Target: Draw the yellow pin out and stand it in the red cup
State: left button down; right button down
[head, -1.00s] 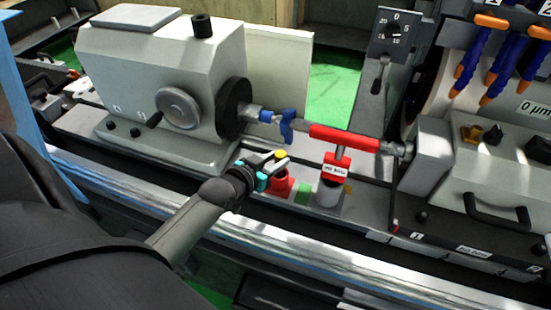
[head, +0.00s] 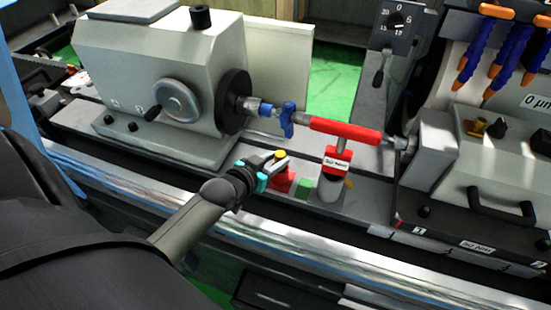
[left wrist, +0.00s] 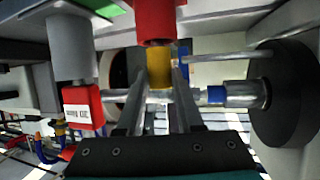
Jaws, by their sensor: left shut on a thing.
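My left gripper (head: 274,160) is shut on the yellow pin (head: 281,154) and holds it upright over the red cup (head: 284,181). In the left wrist view, the yellow pin (left wrist: 158,68) stands between the two fingers, and the red cup (left wrist: 155,20) shows at the top, as that picture is upside down. The pin's far end meets the cup's mouth there; whether it is inside or just at the rim I cannot tell. The gripper hides part of the cup in the head view. My right gripper is not in view.
A grey post with a red labelled block (head: 336,161) stands just right of the cup, with a green block (head: 303,187) between. A red-sleeved bar (head: 345,130) and blue clamp (head: 288,118) run behind. The grey headstock (head: 160,85) is at left.

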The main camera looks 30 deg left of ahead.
pick_arm(q)
jog(key=shift+f+b, duration=0.45)
jog(key=shift+f, duration=0.2)
jog(key=shift+c, duration=2.4)
grip_release()
jog(key=shift+s, duration=0.1)
jog(key=v, duration=1.5)
jog(key=shift+p, duration=0.35)
